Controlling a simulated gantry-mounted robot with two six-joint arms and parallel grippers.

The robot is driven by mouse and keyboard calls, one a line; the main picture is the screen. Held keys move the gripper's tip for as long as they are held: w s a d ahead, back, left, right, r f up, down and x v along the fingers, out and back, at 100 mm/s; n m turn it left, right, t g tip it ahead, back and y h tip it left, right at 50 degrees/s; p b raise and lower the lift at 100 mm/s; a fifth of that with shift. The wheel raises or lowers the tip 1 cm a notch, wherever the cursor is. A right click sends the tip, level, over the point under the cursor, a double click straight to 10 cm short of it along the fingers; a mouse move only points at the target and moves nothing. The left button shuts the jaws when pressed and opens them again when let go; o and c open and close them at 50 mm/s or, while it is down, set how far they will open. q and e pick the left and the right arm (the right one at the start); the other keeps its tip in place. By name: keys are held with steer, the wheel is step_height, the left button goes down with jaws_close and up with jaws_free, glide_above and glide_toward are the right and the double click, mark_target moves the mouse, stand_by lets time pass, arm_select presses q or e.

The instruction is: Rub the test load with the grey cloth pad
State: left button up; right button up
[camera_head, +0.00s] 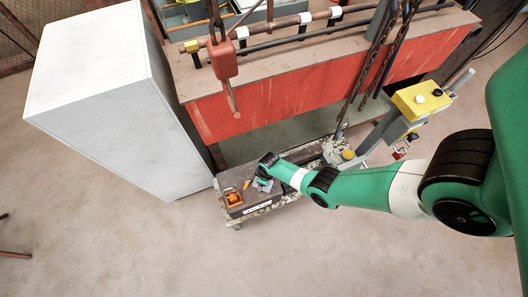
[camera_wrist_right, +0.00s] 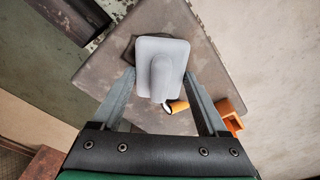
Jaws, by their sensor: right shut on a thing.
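The grey cloth pad (camera_wrist_right: 175,50) is a flat square with a rounded grip on top. My right gripper (camera_wrist_right: 160,82) is shut on it, with one finger at each side. In the head view the pad (camera_head: 263,185) shows small under the end of my right arm. Below it is a dark, flat-topped block (camera_wrist_right: 110,45), which looks to be the test load; in the head view the block (camera_head: 232,178) has a white label on its front. The pad overlaps the block top; I cannot tell whether they touch. My left gripper is not in view.
A white cabinet (camera_head: 110,90) stands left, and a red-sided bench (camera_head: 290,95) with pipes and chains stands behind. The floor in front is clear.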

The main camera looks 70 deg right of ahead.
steer(key=shift+r+p, duration=2.85)
steer(key=shift+r, duration=0.15)
step_height(320, 180, up, 3)
steer(key=p, duration=0.3)
steer(key=shift+r, duration=0.1)
